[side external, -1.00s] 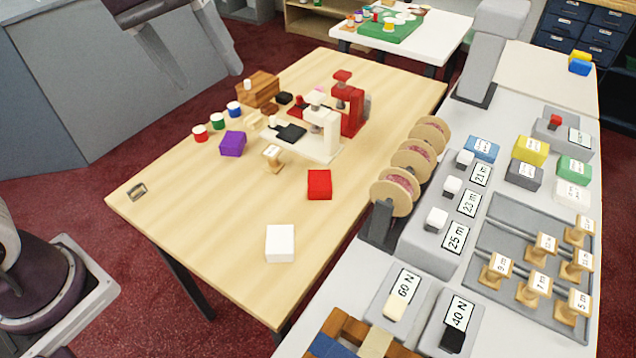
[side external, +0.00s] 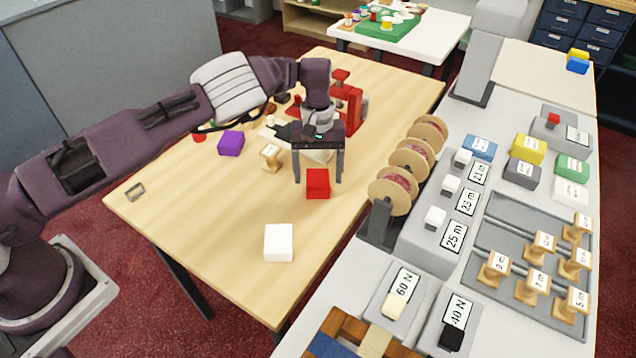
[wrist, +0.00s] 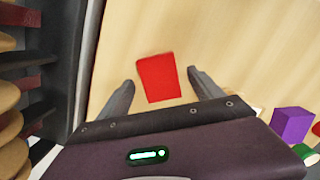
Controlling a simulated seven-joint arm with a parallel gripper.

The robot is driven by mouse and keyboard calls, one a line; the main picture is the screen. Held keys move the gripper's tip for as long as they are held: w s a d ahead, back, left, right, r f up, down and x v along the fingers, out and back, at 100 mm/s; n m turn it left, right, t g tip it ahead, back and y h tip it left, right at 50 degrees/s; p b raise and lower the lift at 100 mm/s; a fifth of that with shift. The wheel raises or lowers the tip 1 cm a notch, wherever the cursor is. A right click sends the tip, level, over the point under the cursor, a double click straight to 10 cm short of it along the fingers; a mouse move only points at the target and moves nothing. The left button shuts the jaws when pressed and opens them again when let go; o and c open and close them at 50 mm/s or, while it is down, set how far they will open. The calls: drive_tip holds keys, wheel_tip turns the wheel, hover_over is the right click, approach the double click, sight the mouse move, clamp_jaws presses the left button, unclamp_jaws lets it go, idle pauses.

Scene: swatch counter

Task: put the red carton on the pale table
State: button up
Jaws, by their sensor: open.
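The red carton (side external: 318,187) lies on the light wooden table (side external: 200,235), right of its middle. My gripper (side external: 318,178) is open above and around it, pointing down. In the wrist view the red carton (wrist: 158,80) sits between the two spread fingers, with gaps on both sides. It rests on the table and is not held. Two other pale tops are in view: a cream table (side external: 535,85) at the back right and a white table (side external: 447,40) at the back with a green mat on it. I cannot tell which one the task's name means.
A white box (side external: 278,243) lies in front of the carton. A purple box (side external: 231,143) and a wooden spool (side external: 269,158) are to the left. A red machine (side external: 350,105) stands behind. Ribbon reels (side external: 392,187) and the grey counter are on the right. The table's front left is mostly clear.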

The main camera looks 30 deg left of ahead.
sight(318, 178)
drive_tip(key=shift+f, duration=0.4)
clamp_jaws()
drive_tip(key=s+a+r+m, duration=0.1)
drive_tip(key=a+r, duration=0.2)
drive_tip(key=r, duration=0.4)
drive_tip(key=s+a+r+m, duration=0.1)
drive_tip(key=s+a+r, duration=0.15)
drive_tip(key=r, duration=0.45)
drive_tip(key=s+a+r+m, duration=0.4)
drive_tip(key=s+a, duration=0.3)
drive_tip(key=s, duration=0.2)
drive_tip(key=s+f, duration=0.4)
drive_tip(key=shift+s+a+m+y, duration=0.2)
drive_tip(key=shift+a+m+y, duration=0.2)
